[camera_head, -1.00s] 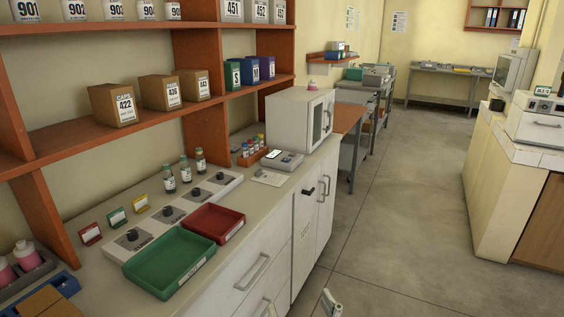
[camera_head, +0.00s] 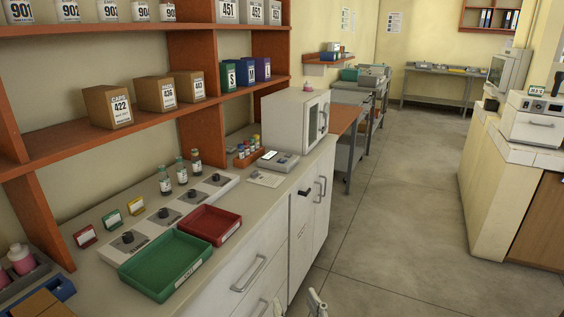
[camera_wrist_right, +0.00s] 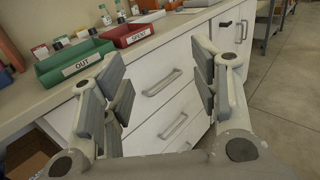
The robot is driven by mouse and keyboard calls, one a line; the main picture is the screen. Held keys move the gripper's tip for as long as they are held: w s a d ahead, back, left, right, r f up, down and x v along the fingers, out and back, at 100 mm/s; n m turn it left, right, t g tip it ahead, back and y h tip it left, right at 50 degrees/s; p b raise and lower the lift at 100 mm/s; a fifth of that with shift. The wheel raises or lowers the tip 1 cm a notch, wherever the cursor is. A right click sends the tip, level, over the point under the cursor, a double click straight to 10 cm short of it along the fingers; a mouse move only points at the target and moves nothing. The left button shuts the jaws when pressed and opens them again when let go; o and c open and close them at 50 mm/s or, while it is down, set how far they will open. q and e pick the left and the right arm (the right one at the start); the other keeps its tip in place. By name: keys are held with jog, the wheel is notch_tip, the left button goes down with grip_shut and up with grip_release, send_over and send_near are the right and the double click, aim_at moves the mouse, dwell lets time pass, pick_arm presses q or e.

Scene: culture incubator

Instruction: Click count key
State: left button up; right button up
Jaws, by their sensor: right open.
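My left gripper is not in view.
A green tray (camera_head: 166,288) and a red tray (camera_head: 209,244) lie along the bench front. Bottles (camera_head: 181,172), a rack of capped vials (camera_head: 247,153) and a paper card (camera_head: 264,179) are near the device. Shelves hang above. The floor at right is clear.

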grip_shut()
dwell(1.0)
jog(key=shift+f, duration=0.1)
